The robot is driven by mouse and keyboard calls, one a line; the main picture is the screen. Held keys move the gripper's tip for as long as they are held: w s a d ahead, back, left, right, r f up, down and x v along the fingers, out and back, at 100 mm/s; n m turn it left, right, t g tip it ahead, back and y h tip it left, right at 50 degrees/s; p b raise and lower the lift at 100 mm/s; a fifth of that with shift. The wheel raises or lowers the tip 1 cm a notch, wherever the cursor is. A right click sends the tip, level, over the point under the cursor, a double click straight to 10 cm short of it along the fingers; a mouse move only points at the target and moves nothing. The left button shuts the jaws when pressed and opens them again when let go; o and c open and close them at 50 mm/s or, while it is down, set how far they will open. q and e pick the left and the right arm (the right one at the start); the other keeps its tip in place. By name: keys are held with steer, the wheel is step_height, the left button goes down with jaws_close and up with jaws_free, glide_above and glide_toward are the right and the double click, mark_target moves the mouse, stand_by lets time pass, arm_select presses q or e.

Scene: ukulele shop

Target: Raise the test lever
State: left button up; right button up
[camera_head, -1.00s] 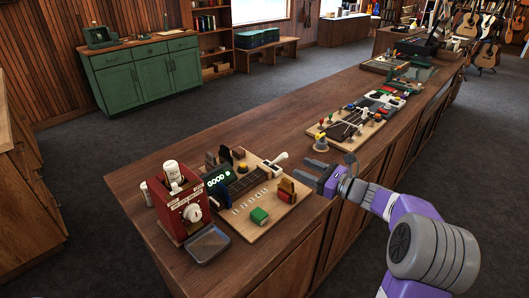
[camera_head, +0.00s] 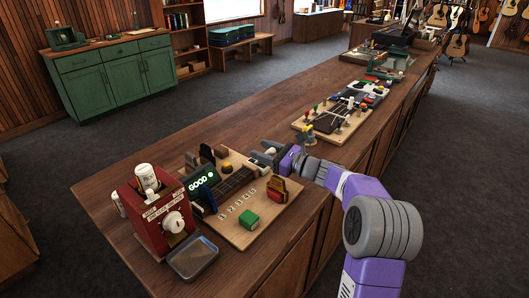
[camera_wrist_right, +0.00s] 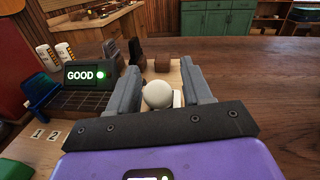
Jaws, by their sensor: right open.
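The test lever's round cream knob (camera_wrist_right: 158,94) sits between the two grey fingers of my right gripper (camera_wrist_right: 158,82) in the right wrist view, with a gap to the finger on each side. Its pale base shows just right of the knob. In the head view my right gripper (camera_head: 264,154) is at the far right corner of the wooden test board (camera_head: 243,239), its fingers partly hiding the lever. The gripper is open. The board's display (camera_head: 199,183) reads GOOD with a green light. My left gripper is not in view.
A red box with a dial (camera_head: 160,215) and a grey tray (camera_head: 193,258) stand left of the board. Another fitted board (camera_head: 334,120) lies farther along the counter.

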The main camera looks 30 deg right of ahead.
jaws_close()
stand_by(0.4)
